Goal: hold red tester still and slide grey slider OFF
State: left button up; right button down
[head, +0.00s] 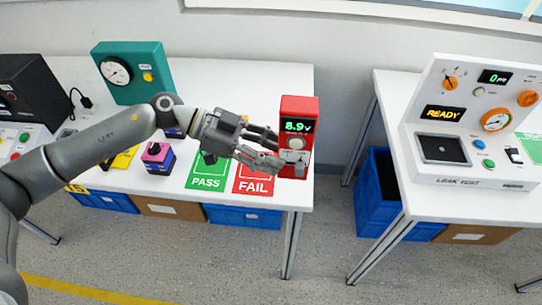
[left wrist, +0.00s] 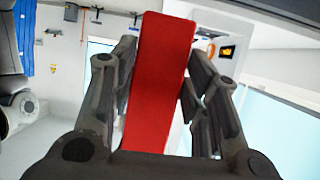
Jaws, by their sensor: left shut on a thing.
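The red tester (head: 312,125) stands upright near the right front corner of the left table. Its lit display reads 8.9 V, with a pale round knob (head: 296,143) below. A small grey part (head: 301,169), seemingly the grey slider, is low on its front; its position is too small to read. My left gripper (head: 277,149) reaches it from the left and is shut on it. In the left wrist view the red tester (left wrist: 157,85) fills the space between the fingers of my left gripper (left wrist: 158,65). My right gripper is in neither view.
Green PASS (head: 208,172) and red FAIL (head: 255,181) mats lie left of the tester. A leak test console (head: 470,178) stands on a separate right table, across a gap.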

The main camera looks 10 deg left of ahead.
pick_arm(q)
jog(key=w, duration=0.6)
jog(key=shift+w+a, duration=0.25)
jog(key=shift+a, duration=0.1)
dwell(0.3)
jog(key=shift+f+b, duration=2)
jog(key=shift+f, duration=4.2)
jog(key=shift+f, duration=0.25)
